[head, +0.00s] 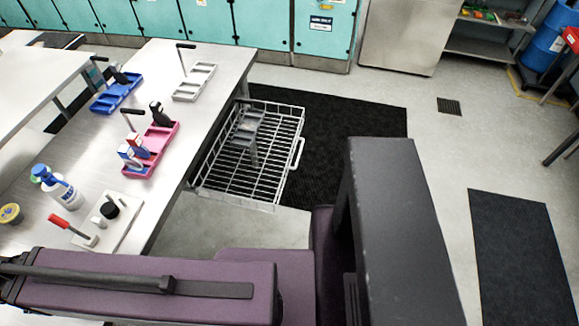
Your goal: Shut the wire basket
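The wire basket (235,199) is a white wire drawer in the head view. It is pulled out from under the right side of the long table (205,125) and stands open over the floor. Its pale handle (297,153) is on its right-hand face. A grey piece (249,122) shows within the basket's outline; I cannot tell whether it lies inside or belongs to the table frame. The inner left part of the basket is hidden by the tabletop. My gripper is not in view.
Blue (117,92), grey (194,82) and pink (152,150) trays and a spray bottle (58,188) stand on the table. A black mat (350,130) lies under and beyond the basket. Floor right of the handle is clear. Teal lockers (262,22) line the back.

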